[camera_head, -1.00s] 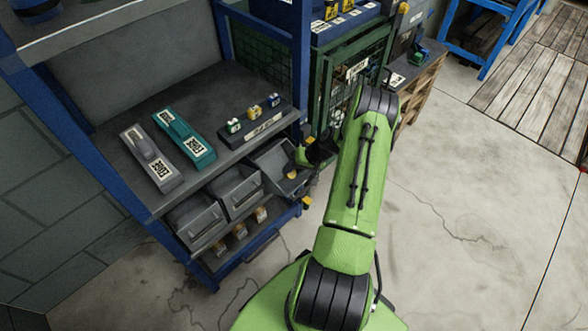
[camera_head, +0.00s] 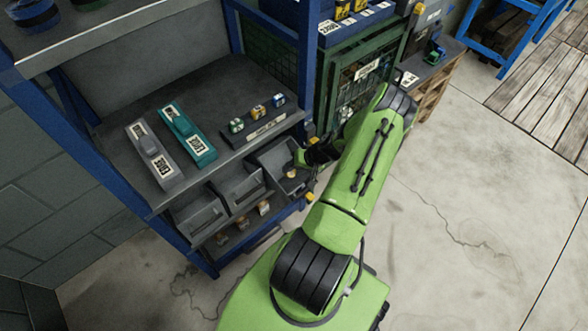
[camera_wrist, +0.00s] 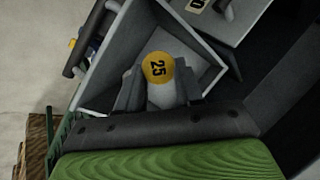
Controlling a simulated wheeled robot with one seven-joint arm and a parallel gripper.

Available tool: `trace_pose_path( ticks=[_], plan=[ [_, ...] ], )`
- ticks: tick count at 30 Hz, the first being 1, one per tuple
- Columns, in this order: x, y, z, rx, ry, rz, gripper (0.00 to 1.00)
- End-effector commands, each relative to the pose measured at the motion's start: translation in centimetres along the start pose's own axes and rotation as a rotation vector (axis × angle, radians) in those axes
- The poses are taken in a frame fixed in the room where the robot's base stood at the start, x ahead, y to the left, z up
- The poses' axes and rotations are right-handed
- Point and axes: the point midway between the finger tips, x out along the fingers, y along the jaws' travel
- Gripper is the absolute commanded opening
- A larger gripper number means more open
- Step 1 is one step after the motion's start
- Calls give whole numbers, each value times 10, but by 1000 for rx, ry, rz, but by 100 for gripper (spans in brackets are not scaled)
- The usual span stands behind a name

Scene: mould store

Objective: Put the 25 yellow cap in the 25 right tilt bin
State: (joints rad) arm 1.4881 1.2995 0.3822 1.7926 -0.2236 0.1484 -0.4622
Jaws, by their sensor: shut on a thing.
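The 25 yellow cap (camera_wrist: 158,68) has a round yellow top marked 25 above a pale body. My gripper (camera_wrist: 159,92) is shut on it, one finger on each side. The cap is in or over the open mouth of the right tilt bin (camera_wrist: 103,72); its height above the bin floor is unclear. In the head view, this grey bin (camera_head: 262,155) is tilted out at the right end of the bin row. My gripper (camera_head: 298,168) reaches it from the right, with the cap (camera_head: 291,174) small at its tip.
The middle bin (camera_head: 238,188) and left bin (camera_head: 196,218) sit beside it under the shelf (camera_head: 225,95). A grey case (camera_head: 155,157), a teal case (camera_head: 188,135) and three small caps (camera_head: 257,111) are on the shelf. A green mesh cabinet (camera_head: 362,85) stands close to my arm.

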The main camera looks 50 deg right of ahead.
Motion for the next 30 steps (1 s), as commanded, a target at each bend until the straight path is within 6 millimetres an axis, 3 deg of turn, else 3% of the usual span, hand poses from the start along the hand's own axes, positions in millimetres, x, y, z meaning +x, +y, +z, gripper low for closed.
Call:
trace_pose_path(
  ticks=[30],
  plan=[
    [56,1,-24,-1,-1,-1,3]
  ],
)
